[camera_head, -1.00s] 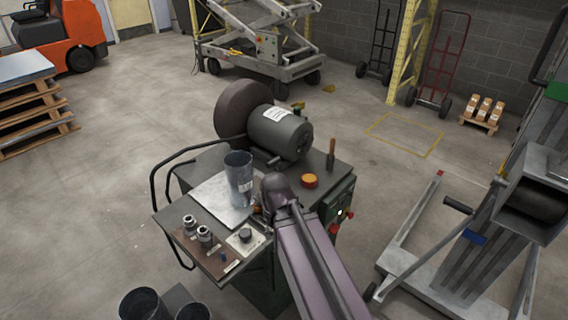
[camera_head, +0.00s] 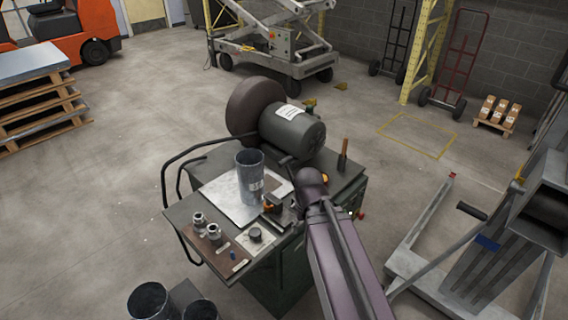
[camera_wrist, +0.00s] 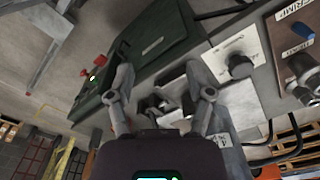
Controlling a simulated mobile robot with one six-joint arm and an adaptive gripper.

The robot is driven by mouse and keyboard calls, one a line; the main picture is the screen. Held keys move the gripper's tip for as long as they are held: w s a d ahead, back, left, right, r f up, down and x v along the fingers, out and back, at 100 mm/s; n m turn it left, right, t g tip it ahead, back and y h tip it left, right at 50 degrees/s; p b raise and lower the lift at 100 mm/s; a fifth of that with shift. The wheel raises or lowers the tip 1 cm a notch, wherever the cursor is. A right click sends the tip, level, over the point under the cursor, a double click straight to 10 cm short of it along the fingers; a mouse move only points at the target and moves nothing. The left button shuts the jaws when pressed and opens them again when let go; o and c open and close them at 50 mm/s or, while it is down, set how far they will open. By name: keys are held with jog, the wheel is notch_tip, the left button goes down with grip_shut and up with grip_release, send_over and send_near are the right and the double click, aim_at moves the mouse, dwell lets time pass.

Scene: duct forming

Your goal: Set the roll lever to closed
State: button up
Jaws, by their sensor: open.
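An upright lever with a brown handle (camera_head: 343,152) stands at the far right of the machine table; I cannot tell whether it is the roll lever. A black knob (camera_head: 255,234) sits on a white plate at the near edge, and the knob (camera_wrist: 240,66) also shows right of my fingers in the wrist view. My gripper (camera_wrist: 158,76) is open, with its fingers spread over grey metal parts (camera_wrist: 165,102) at the table edge. I cannot tell whether it touches them. In the head view my gripper (camera_head: 274,212) is partly hidden by my arm.
A grey cylinder (camera_head: 250,177) stands on a metal sheet beside my gripper. A motor (camera_head: 292,132) is behind it. Small fittings (camera_head: 207,226) sit on a brown board at the near left. A green box (camera_wrist: 140,45) with red buttons is left of my fingers.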

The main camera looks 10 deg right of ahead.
aim_at(284, 161)
jog(key=w+r+m+p, duration=0.3)
jog(key=w+r+p, duration=0.2)
jog(key=w, duration=0.3)
jog(key=w+r+m+t+p, duration=0.1)
jog(key=w+r+m+p, duration=0.3)
jog(key=w, duration=0.5)
jog(key=w+r+m+y+p, duration=0.1)
jog(key=w+r+m+p, duration=0.2)
jog(key=w+r+p, duration=0.3)
jog(key=w+r, duration=0.1)
jog(key=w, duration=0.1)
jog(key=shift+w+a+m+t, duration=0.2)
jog(key=shift+w+m+t, duration=0.1)
jog(key=shift+w+t, duration=0.1)
jog(key=shift+f, duration=0.2)
jog(key=f+b, duration=0.4)
jog(key=w+a+f+b, duration=0.1)
jog(key=f+b, duration=0.3)
jog(key=b, duration=0.1)
jog(key=w+f+b, duration=0.1)
jog(key=f+b, duration=0.3)
jog(key=f, duration=0.1)
jog(key=shift+a+f, duration=0.1)
jog(key=shift+a, duration=0.2)
grip_shut()
jog(key=shift+d, duration=0.45)
jog(key=shift+a, duration=0.25)
